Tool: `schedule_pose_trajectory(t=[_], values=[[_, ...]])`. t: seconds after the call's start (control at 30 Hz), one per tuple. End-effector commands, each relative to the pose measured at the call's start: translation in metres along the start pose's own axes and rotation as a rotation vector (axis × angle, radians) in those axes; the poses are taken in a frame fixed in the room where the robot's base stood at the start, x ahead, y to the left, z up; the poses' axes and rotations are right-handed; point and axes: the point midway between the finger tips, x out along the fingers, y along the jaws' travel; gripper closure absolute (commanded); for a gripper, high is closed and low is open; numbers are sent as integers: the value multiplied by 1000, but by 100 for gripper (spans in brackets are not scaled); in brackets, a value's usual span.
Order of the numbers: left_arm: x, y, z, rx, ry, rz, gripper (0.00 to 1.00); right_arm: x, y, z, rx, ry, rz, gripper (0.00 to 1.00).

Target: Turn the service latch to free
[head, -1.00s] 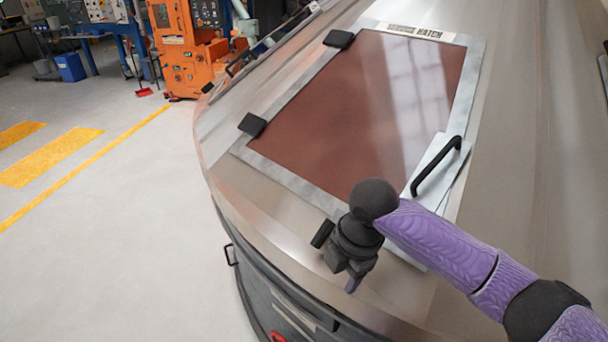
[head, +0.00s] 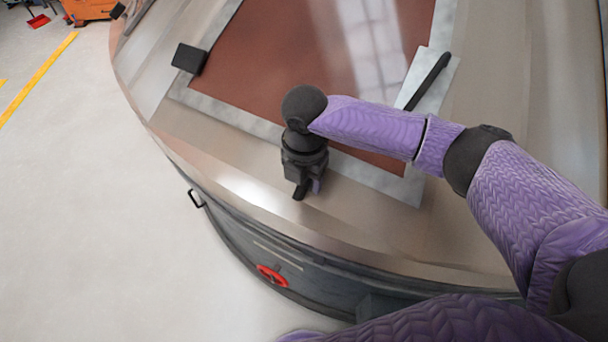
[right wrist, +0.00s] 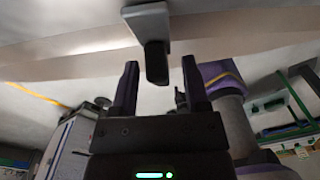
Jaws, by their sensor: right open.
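My right gripper (head: 307,187) is over the front edge of the large metal machine, near the hatch frame's lower edge. In the right wrist view the open gripper (right wrist: 160,72) has its two dark fingers apart. A dark stub, which looks like the latch lever (right wrist: 156,62), projects from a pale grey block (right wrist: 148,22) into the gap between the fingertips. The fingers do not appear closed on it. In the head view my gripper and forearm hide this spot, so the latch cannot be made out there. My left gripper is out of view.
The red-brown hatch panel (head: 290,60) sits in a grey frame, with a black hinge block (head: 190,58) at left and a black bar handle (head: 428,80) at right. A red handwheel (head: 271,275) is on the dark machine side. Open floor (head: 80,200) lies left.

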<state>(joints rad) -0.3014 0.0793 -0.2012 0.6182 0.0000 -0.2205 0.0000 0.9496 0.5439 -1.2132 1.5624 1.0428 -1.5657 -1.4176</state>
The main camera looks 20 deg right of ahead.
Motion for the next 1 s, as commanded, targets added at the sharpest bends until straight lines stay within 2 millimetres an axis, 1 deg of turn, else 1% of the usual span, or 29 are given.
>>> schedule_pose_trajectory(t=[0.2,0.23,0.5,0.83,1.0], values=[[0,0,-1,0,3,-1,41,1,0,0,0,0,1,41],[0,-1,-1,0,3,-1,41,1,0,0,0,0,1,43],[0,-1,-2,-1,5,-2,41,1,0,0,1,0,0,100],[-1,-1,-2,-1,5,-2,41,1,0,0,3,0,1,100],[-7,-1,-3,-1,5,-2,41,0,-1,0,30,2,18,100]])
